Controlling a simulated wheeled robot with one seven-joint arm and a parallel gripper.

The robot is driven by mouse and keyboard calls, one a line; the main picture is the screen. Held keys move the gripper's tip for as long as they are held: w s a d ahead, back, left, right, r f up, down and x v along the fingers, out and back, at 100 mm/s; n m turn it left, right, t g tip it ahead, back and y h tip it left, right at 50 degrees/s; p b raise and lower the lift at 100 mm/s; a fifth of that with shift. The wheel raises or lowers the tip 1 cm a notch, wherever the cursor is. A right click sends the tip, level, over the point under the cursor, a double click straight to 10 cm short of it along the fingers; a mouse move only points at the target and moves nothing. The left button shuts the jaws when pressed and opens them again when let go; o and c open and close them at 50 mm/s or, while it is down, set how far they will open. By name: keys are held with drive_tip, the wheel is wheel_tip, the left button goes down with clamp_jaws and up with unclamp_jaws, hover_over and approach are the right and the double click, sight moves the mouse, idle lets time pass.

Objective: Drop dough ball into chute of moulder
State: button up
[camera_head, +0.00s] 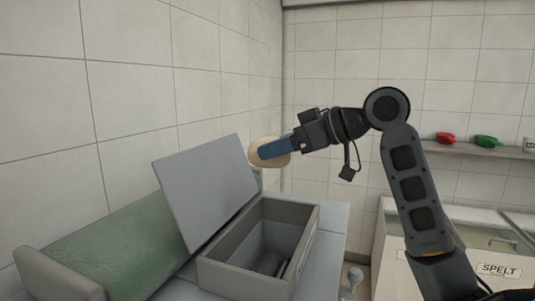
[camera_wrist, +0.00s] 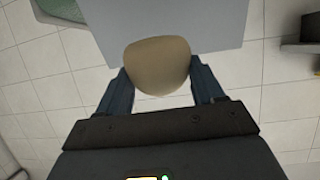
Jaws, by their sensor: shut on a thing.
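My gripper (camera_head: 274,149) is shut on a pale beige dough ball (camera_head: 257,158), held in the air above the moulder. In the wrist view the dough ball (camera_wrist: 157,66) sits between the two blue fingers of my gripper (camera_wrist: 158,75). The moulder's chute (camera_head: 308,222) is a grey open-topped box below and slightly right of the gripper, with dark slots or rollers inside at its bottom. A grey flat lid or plate (camera_head: 203,188) leans tilted at the chute's left side. It seems to be the grey panel (camera_wrist: 190,20) behind the dough in the wrist view.
A green belt (camera_head: 105,243) with a grey end piece runs to the left of the chute along the tiled wall. At right, a shelf (camera_head: 470,149) holds a red scoop (camera_head: 445,137) and a green scoop (camera_head: 487,141). Below it stands a bin labelled SPELT (camera_head: 498,270).

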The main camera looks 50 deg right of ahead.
drive_tip(key=shift+d+r, duration=0.2)
drive_tip(key=shift+d, duration=0.25)
drive_tip(key=shift+d+f, duration=0.1)
drive_tip(key=shift+d, duration=0.05)
drive_tip(key=shift+f, duration=0.85)
wheel_tip(320, 180, down, 4)
drive_tip(key=b, duration=0.3)
drive_tip(key=o, duration=1.2)
